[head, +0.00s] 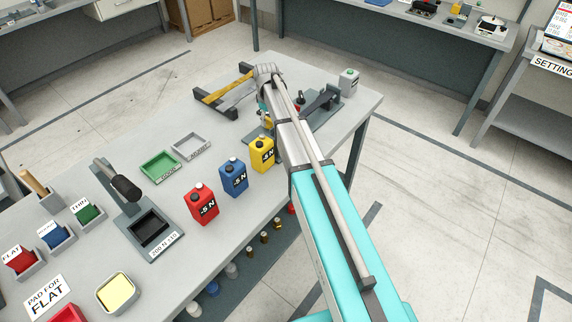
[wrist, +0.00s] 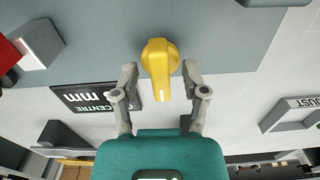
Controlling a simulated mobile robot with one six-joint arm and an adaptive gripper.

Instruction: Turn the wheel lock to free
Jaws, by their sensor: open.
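A yellow knob with a pointer-like handle (wrist: 159,62), which looks like the wheel lock, sits on a grey plate (wrist: 225,30) in the wrist view. Its handle points down in the picture, toward my gripper's palm, with a small white mark near its end. My gripper (wrist: 160,72) is open, one finger on each side of the knob. Gaps show between fingers and knob; I cannot tell whether my fingers are at its height. In the head view my arm hides most of this spot.
A black label reading CENTRE and mm (wrist: 97,97) lies beside the left finger. A tray marked ADJUST (wrist: 300,115) is at the right.

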